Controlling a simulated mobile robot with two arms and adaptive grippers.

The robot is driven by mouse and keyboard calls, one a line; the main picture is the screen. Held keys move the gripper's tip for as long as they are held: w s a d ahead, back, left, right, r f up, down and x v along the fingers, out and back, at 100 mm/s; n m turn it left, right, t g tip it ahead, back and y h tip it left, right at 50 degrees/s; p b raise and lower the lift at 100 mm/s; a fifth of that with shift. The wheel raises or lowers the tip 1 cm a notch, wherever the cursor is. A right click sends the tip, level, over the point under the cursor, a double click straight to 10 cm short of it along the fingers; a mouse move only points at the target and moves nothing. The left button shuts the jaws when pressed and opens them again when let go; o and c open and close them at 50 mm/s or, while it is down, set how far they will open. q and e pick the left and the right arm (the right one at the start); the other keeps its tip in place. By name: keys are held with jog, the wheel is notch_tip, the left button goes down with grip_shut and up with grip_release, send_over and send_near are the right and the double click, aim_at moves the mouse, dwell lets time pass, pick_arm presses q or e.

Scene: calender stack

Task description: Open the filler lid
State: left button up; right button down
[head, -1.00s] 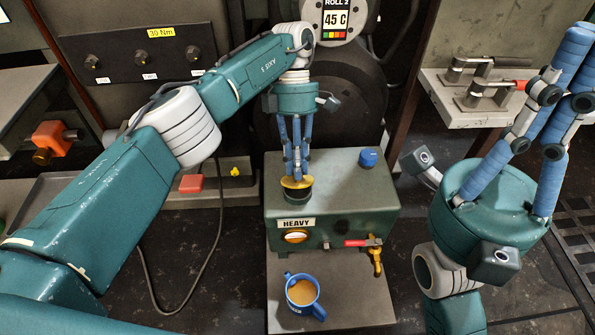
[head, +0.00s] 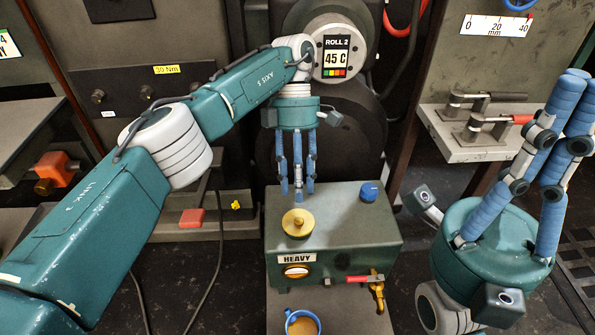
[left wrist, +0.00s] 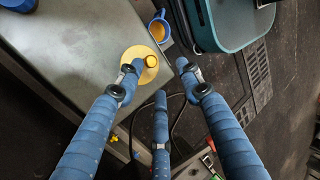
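The filler lid (head: 297,223) is a round brass disc with a small knob. It lies flat on top of the green box labelled HEAVY (head: 340,222), covering the spot where its opening would be. My left gripper (head: 298,192) is above and behind the lid, its blue fingers spread, empty and apart from it.
The box carries a blue knob (head: 369,191) on top and a brass tap with a red handle (head: 376,280) in front. A blue mug (head: 302,322) stands before it. The dark roll stand (head: 350,150) rises close behind my left gripper.

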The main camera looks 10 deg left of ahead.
pick_arm(q)
jog(key=shift+r, duration=2.35)
